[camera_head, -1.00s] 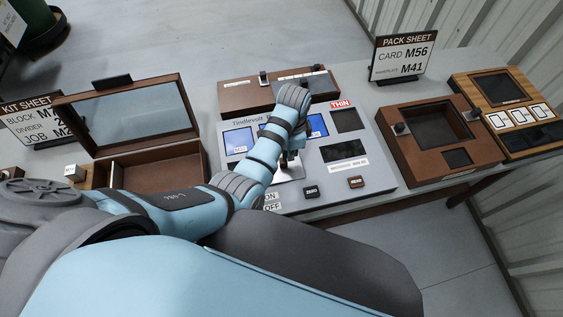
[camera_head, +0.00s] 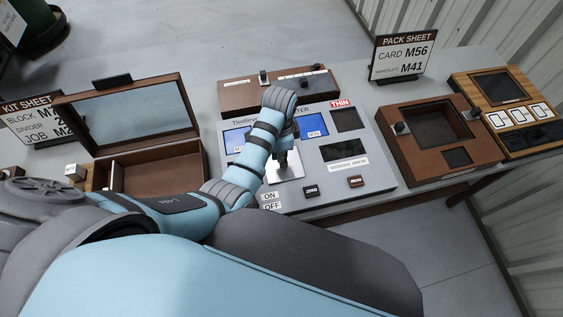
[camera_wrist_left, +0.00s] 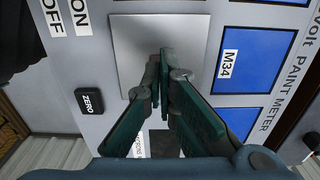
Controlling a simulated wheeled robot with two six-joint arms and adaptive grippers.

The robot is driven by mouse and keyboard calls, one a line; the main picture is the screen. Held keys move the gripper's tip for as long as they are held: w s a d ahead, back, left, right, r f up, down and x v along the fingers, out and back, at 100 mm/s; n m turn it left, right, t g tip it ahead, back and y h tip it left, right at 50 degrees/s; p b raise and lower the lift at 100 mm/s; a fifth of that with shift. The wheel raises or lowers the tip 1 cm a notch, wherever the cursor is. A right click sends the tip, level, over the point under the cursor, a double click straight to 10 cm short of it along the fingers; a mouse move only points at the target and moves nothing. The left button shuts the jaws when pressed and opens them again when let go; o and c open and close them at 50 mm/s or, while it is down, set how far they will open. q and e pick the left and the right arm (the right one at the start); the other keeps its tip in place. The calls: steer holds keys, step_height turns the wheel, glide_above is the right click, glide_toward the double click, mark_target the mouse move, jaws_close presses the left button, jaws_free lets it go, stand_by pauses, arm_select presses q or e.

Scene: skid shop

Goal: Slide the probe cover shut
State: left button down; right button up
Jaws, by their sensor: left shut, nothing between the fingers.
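The silver plate that looks like the probe cover (camera_head: 290,173) lies on the grey paint meter (camera_head: 375,180), left of its middle. It fills the upper middle of the left wrist view (camera_wrist_left: 135,40). My left gripper (camera_head: 282,162) points down at the plate with its fingers closed together and empty. In the left wrist view the fingertips (camera_wrist_left: 161,54) appear over the plate; I cannot tell whether they touch it. A small dark patch shows between the fingers below the plate, partly hidden. My right gripper is not in view.
An open lidded box (camera_head: 160,168) is at left, a brown frame box (camera_head: 440,142) at right.

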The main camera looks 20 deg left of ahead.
arm_select(q)
steer(key=shift+s+a, duration=0.45)
steer(key=shift+a, duration=0.25)
steer(key=shift+s+a, duration=0.45)
steer(key=shift+a, duration=0.25)
steer(key=shift+a, duration=0.1)
steer(key=shift+s+a, duration=0.5)
steer(key=shift+a, duration=0.2)
steer(key=shift+s+a, duration=0.45)
steer(key=shift+a, duration=0.2)
steer(key=shift+s+a, duration=0.5)
steer(key=shift+a, duration=0.25)
steer(key=shift+s+a, duration=0.5)
steer(key=shift+a, duration=0.2)
steer(key=shift+a, duration=0.1)
steer(key=shift+s+a, duration=0.5)
steer(key=shift+a, duration=0.2)
steer(key=shift+s+a, duration=0.45)
steer(key=shift+a, duration=0.25)
steer(key=shift+s+a, duration=0.5)
steer(key=shift+a, duration=0.25)
steer(key=shift+s+a, duration=0.45)
steer(key=shift+a, duration=0.25)
